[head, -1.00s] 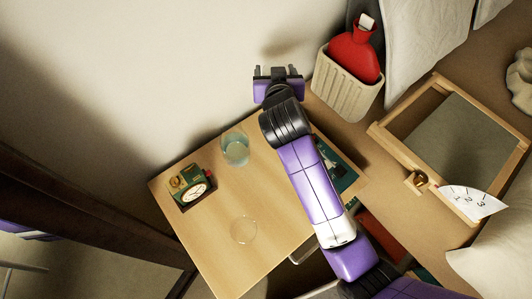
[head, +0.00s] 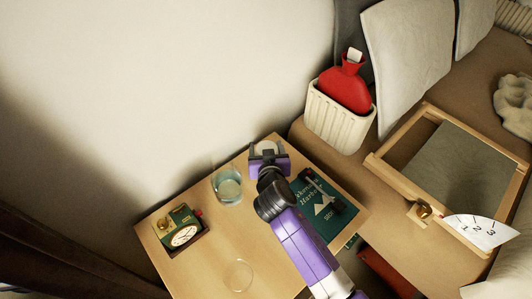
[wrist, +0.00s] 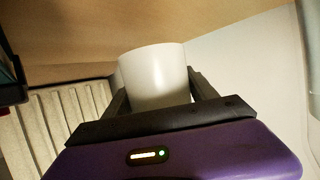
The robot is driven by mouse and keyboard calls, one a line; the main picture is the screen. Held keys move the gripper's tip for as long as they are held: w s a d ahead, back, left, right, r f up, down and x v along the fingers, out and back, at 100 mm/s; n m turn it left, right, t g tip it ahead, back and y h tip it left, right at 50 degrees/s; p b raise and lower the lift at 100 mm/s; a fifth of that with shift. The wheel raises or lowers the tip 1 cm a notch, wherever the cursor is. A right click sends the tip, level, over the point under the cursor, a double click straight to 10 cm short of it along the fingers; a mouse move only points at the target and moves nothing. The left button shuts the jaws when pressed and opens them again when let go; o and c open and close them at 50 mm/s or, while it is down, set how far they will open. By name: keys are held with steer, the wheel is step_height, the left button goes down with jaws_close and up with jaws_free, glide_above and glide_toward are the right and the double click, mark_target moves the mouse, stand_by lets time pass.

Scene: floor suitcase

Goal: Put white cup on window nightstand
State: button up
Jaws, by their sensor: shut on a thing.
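The white cup (wrist: 155,75) is between the two fingers of my gripper (wrist: 160,98) in the wrist view. My gripper is shut on it. In the head view my gripper (head: 267,148) is at the far corner of the wooden nightstand (head: 205,262), and only a little of the white cup (head: 265,147) shows between the fingers. I cannot tell whether the cup touches the nightstand top.
A clear glass (head: 228,187), a green clock (head: 181,229), a round clear item (head: 238,275) and a dark green book (head: 322,212) are on the nightstand. A ribbed bin (head: 338,118) with a red hot-water bottle (head: 345,88) and a wooden tray (head: 392,172) lie to the right.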

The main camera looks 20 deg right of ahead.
steer(key=shift+f, duration=1)
steer(key=shift+f+b, duration=0.2)
steer(key=shift+b, duration=0.15)
steer(key=o, duration=1.4)
steer(key=shift+r, duration=0.1)
steer(key=shift+r+p, duration=0.2)
steer(key=shift+p, duration=0.15)
steer(key=p+v, duration=0.1)
steer(key=v, duration=1.1)
steer(key=shift+f, duration=0.1)
